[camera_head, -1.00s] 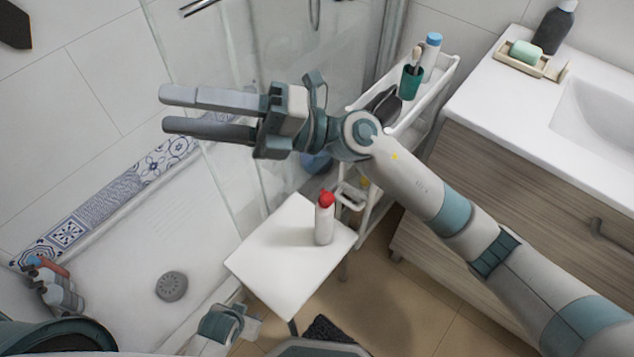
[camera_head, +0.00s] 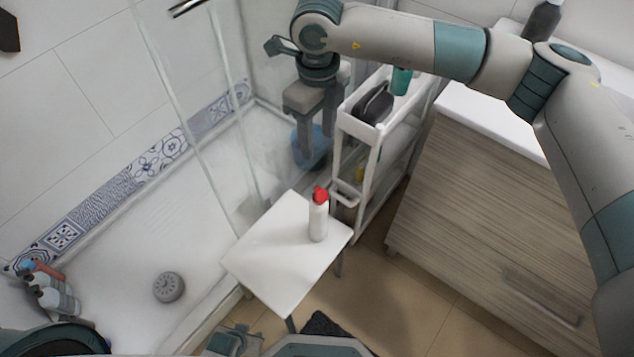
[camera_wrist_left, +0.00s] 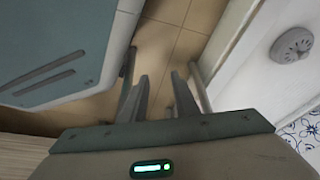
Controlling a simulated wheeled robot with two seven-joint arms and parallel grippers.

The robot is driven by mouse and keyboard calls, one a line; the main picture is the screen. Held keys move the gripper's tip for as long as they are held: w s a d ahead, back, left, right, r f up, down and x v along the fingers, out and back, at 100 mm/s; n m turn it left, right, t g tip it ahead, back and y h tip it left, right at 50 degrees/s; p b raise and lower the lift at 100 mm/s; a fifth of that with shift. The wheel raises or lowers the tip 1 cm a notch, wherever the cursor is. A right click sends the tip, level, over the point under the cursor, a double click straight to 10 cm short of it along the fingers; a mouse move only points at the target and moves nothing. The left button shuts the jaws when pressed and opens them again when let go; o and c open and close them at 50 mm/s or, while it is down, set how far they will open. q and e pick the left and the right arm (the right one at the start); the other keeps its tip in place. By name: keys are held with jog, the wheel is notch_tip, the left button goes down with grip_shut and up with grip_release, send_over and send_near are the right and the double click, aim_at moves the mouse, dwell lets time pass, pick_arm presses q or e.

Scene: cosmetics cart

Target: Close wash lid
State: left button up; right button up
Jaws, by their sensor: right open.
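The white wash bottle (camera_head: 318,222) stands upright on a white stool (camera_head: 268,262). Its red lid (camera_head: 320,195) is on top; it is too small to tell whether it is open or shut. My right gripper (camera_head: 315,158) points down, open and empty, behind and above the bottle, apart from it. My left gripper (camera_head: 236,340) is low at the bottom edge, in front of the stool. The left wrist view shows its two fingers (camera_wrist_left: 160,95) apart with nothing between them; the bottle is not in that view.
A white cart (camera_head: 375,140) with a dark item and a green cup (camera_head: 401,80) stands right of my right gripper. A blue object (camera_head: 312,150) is behind its fingers. The glass shower screen is left, the wooden cabinet (camera_head: 480,205) right. Bottles (camera_head: 52,290) lie by the shower tray.

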aim_at(317, 189)
jog(key=shift+f, duration=0.2)
notch_tip(317, 189, down, 16)
jog(key=shift+r+p, duration=0.1)
jog(key=shift+p, duration=1.15)
jog(key=shift+f, duration=0.3)
pick_arm(q)
jog(key=shift+w+d+r+t+h, duration=0.1)
jog(key=shift+w+d+r+t, duration=0.2)
jog(key=shift+w+d, duration=0.2)
jog(key=shift+w+d+r+t+h, duration=0.1)
jog(key=shift+w+d+r+t, duration=0.2)
jog(key=shift+w, duration=0.25)
jog(key=shift+w+d+r+t+h, duration=0.1)
jog(key=shift+w+d+r+t, duration=0.1)
jog(key=shift+w+d+t, duration=0.3)
pick_arm(e)
jog(key=shift+f, duration=0.35)
